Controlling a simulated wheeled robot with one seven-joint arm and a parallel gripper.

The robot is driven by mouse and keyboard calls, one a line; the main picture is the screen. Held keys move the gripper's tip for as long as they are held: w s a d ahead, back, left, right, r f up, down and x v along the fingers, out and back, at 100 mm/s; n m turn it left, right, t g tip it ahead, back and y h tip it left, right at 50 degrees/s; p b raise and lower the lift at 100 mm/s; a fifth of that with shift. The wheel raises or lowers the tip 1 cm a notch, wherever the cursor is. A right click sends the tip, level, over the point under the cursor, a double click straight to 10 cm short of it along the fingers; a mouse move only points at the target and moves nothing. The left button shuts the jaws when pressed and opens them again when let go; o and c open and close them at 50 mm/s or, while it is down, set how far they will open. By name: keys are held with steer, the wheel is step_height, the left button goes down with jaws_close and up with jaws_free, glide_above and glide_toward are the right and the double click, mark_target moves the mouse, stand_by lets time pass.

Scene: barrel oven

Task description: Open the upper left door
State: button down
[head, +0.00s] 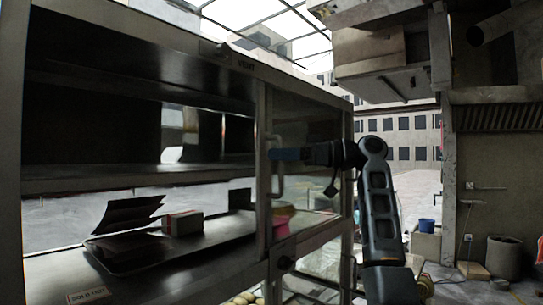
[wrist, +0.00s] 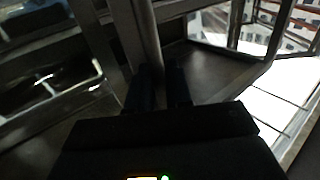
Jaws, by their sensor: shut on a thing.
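The metal cabinet (head: 140,180) fills the left of the head view. Its left upper opening is uncovered and shows dark shelves inside. A glazed door panel (head: 310,130) with a metal frame stands at the right part of the front. A vertical bar handle (head: 281,183) is on the left frame of this panel. My gripper (head: 274,154) is at the upper part of that handle. In the wrist view, my gripper (wrist: 158,82) has its two dark fingers on either side of the bar handle (wrist: 147,40), shut on it. The fingertips' exact contact is dark.
A tray (head: 125,262) with a small box (head: 183,222) lies on the lower shelf.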

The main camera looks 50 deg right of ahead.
steer(key=shift+d, duration=0.35)
steer(key=c, duration=1.2)
jaws_free()
steer(key=shift+b+v, duration=0.5)
steer(key=shift+v, duration=3.4)
